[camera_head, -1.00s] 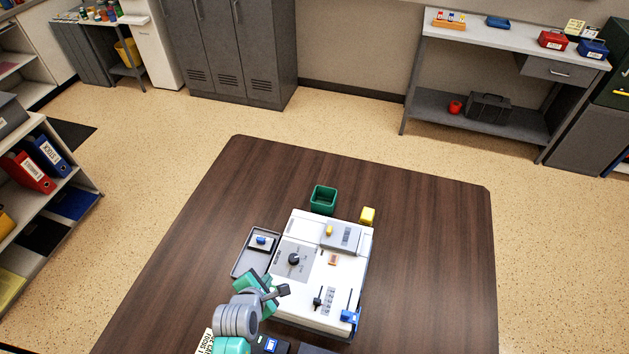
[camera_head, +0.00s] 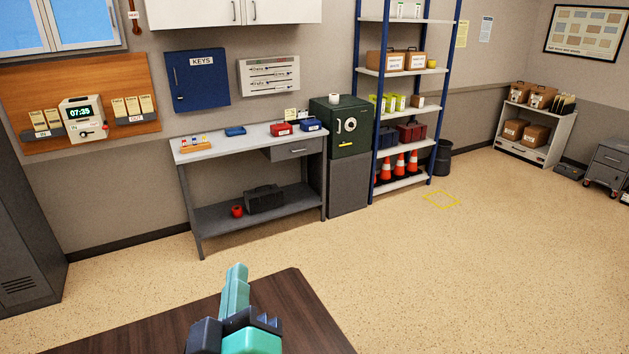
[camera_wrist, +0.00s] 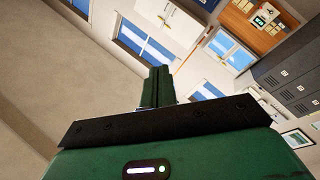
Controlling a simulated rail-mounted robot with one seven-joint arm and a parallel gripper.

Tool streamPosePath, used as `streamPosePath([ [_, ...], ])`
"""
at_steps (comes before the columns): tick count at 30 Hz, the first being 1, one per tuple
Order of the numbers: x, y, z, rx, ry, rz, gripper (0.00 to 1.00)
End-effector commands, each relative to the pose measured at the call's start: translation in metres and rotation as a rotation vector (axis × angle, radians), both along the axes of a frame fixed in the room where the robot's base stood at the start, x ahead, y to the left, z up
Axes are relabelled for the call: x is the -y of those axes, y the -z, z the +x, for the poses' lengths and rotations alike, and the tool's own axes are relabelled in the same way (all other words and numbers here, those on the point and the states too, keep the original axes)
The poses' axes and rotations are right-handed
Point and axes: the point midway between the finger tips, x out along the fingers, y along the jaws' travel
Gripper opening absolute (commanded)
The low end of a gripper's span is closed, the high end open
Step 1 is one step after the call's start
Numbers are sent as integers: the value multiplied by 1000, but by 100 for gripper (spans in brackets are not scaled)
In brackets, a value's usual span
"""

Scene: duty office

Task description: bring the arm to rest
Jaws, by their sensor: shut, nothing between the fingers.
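My gripper (camera_head: 236,285) shows at the bottom of the head view, over the corner of the dark wooden table (camera_head: 305,318). Its teal fingers are together and point upward, with nothing between them. Nothing touches the fingers.
A grey workbench (camera_head: 245,149) with small boxes stands against the wall. A green safe (camera_head: 341,127) and a blue-framed shelf (camera_head: 398,143) with traffic cones stand to its right. The floor (camera_head: 480,260) on the right is wide and clear.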

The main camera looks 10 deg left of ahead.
Motion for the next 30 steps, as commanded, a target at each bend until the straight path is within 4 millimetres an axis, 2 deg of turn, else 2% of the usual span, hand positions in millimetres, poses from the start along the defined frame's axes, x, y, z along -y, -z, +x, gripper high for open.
streamPosePath([
  [1, 30, -36, -9, 53, 22, 116, 0],
  [3, 68, -83, -29, 130, 28, 297, 0],
  [5, 100, -121, -53, 206, 18, 447, 0],
  [6, 120, -145, -72, 260, 2, 543, 0],
  [8, 148, -178, -105, 347, -35, 681, 0],
  [9, 147, -222, -106, 343, -50, 703, 0],
  [12, 144, -272, -103, 329, -55, 706, 0],
  [15, 143, -299, -102, 324, -58, 712, 0],
  [18, 142, -311, -102, 322, -61, 714, 0],
  [30, 142, -309, -101, 320, -61, 715, 0],
])
